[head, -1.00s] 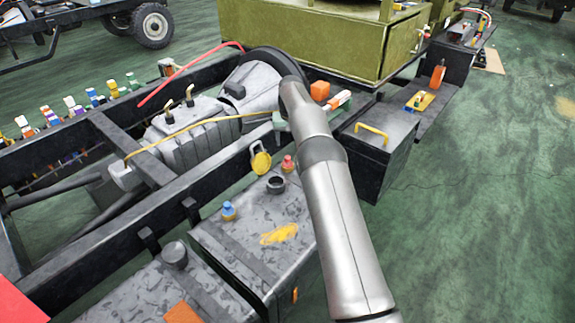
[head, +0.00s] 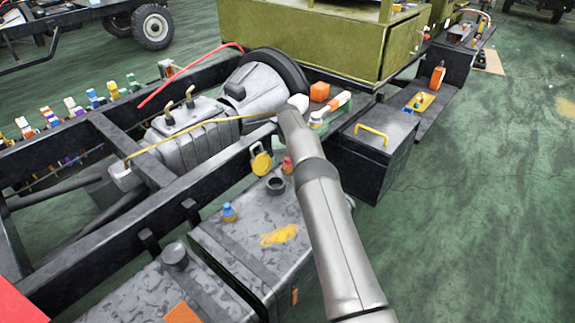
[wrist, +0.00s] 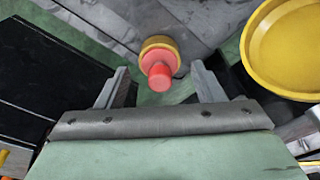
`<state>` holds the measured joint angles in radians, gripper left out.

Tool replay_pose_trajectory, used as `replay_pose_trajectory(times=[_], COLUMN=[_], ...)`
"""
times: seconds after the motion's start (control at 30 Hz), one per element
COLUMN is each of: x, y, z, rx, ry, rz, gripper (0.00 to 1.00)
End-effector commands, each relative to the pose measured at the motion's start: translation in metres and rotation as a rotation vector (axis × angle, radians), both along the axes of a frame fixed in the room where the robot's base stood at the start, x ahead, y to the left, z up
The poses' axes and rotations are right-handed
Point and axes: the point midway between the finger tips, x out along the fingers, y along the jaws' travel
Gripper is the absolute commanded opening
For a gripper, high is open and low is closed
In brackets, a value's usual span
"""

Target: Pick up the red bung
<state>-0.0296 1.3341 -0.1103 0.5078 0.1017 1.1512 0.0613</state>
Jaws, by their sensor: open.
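The red bung (head: 287,164) stands at the far edge of the grey tank (head: 250,235) in the head view, just left of my arm. In the wrist view the red bung (wrist: 160,76) has a narrow red top, a wider pink-red base and a yellow collar under it. My gripper (wrist: 161,68) is open, one finger to each side of the bung in the picture. No contact shows, and I cannot tell how far the fingertips are from it in depth. In the head view my gripper is mostly hidden by my arm.
A yellow round cap (head: 261,162) is close beside the bung; it is large at upper right in the wrist view (wrist: 293,50). A blue bung (head: 229,211) and a black filler neck (head: 275,185) are on the tank. A black box (head: 375,150) stands to the right.

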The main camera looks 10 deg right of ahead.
Motion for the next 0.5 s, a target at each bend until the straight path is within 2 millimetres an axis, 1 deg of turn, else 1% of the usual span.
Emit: replay_pose_trajectory(times=[0.03, 0.07, 0.1, 0.2, 0.5], x=[-0.0003, -0.0002, -0.0003, -0.0003, -0.0003], y=[0.0000, 0.0000, 0.0000, 0.0000, 0.0000], z=[-0.0003, -0.0004, -0.0005, -0.0005, 0.0004], rx=[0.000, 0.000, 0.000, 0.000, 0.000], ry=[0.001, 0.001, 0.001, 0.001, 0.001], rz=[0.000, 0.000, 0.000, 0.000, 0.000], gripper=[0.59, 0.50, 0.39, 0.13, 0.13])
